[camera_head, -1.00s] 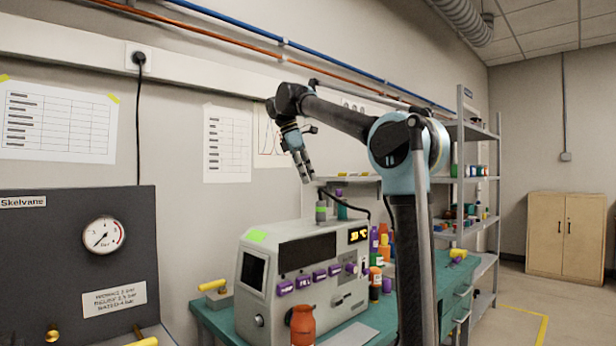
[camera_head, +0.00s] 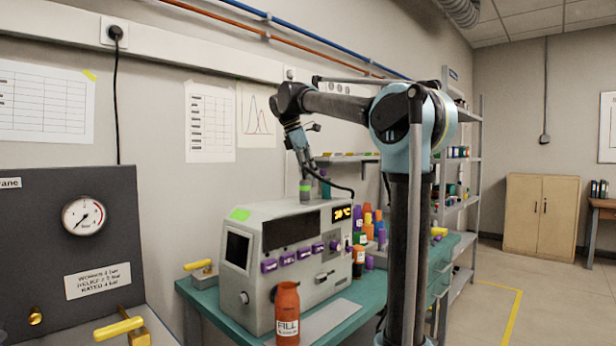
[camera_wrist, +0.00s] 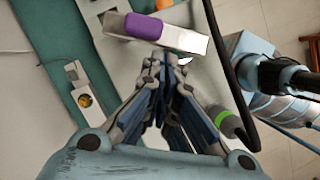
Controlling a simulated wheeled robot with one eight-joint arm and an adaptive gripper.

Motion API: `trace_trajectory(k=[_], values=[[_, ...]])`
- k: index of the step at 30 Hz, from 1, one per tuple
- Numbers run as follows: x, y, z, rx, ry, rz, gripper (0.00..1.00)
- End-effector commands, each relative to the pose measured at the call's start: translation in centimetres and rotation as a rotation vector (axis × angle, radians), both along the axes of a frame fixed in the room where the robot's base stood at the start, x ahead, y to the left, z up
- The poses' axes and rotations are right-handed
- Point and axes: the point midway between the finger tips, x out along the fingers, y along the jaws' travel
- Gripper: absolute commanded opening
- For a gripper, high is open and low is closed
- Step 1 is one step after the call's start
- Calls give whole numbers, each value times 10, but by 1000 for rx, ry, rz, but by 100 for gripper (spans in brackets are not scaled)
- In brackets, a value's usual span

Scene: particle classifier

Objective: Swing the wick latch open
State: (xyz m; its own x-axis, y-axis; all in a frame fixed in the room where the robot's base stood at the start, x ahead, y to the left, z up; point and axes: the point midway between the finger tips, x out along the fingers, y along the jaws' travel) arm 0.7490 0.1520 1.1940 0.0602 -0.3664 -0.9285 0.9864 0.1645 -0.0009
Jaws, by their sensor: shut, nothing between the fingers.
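No part is legibly marked as the wick latch, so I cannot tell which one it is. The classifier (camera_head: 285,240) is a pale bench machine with a lit display, a row of purple labelled parts and a small metal lever (camera_head: 325,277) on its front. My gripper (camera_head: 312,172) is above its top, beside a grey cylinder with a green band (camera_head: 305,192). In the wrist view my gripper (camera_wrist: 163,65) has its fingers together and empty. A purple piece on a pale block (camera_wrist: 150,27) appears just beyond the fingertips; contact is unclear. The banded cylinder (camera_wrist: 228,122) is at right.
An orange-brown bottle (camera_head: 287,312) stands before the machine. Coloured containers (camera_head: 370,225) crowd its right side. A yellow-handled block (camera_head: 200,268) is on the teal bench at left. A dark gauge panel (camera_head: 75,240) is at far left. A black cable arches near my gripper.

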Motion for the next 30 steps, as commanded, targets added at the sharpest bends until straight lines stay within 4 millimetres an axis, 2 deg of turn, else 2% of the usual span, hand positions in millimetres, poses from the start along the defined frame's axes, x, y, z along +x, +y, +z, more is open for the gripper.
trace_trajectory(k=[7, 12, 16, 30], values=[[-2, -2, 0, 1, 0, 31, 0], [-5, -9, 0, 0, -1, 126, 0], [-5, -16, 0, 0, 1, 139, 0], [-6, -10, 0, 0, 0, 139, 0]])
